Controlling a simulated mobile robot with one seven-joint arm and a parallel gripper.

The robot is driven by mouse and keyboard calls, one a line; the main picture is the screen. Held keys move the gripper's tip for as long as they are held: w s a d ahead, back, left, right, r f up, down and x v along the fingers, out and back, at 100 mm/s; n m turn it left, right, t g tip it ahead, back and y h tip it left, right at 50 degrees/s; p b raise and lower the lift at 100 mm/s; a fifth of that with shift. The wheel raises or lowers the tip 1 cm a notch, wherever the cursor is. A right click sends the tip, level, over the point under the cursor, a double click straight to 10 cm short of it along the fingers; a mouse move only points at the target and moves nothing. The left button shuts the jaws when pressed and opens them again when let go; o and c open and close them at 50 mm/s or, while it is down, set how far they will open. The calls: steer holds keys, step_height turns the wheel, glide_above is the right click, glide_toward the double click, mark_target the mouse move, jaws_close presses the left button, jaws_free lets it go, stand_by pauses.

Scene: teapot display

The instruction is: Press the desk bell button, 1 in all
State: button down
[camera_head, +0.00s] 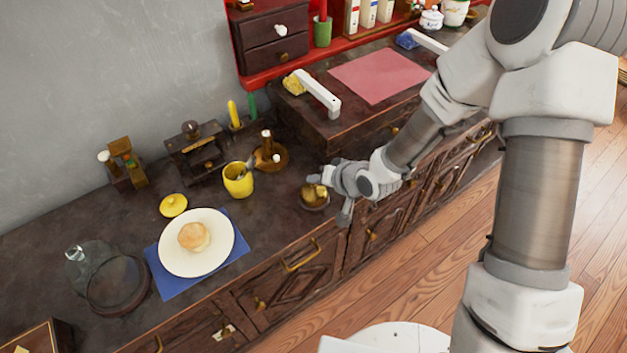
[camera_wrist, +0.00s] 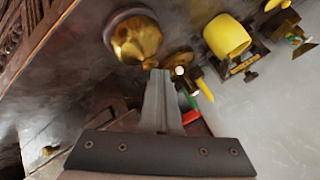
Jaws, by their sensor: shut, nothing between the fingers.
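The desk bell (camera_head: 314,199), a small brass dome on a dark round base, stands on the dark counter near its front edge. It also shows in the wrist view (camera_wrist: 137,38), at the top. My gripper (camera_head: 322,180) is shut and empty, right at the bell in the head view and partly covering it. In the wrist view the closed fingertips (camera_wrist: 159,72) reach to the lower right edge of the dome. I cannot tell whether they touch it. The bell's button is not clear in either view.
A yellow cup (camera_head: 238,183) and a wooden stand with pegs (camera_head: 270,158) are left of the bell. A white plate (camera_head: 225,262) with a bun lies on a blue mat (camera_head: 165,281). A raised dark cabinet (camera_head: 320,128) stands behind.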

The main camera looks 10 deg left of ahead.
steer(key=shift+r+p, duration=0.9)
steer(key=shift+r, duration=0.15)
steer(key=shift+r+p, duration=2.1)
steer(key=shift+r, duration=0.35)
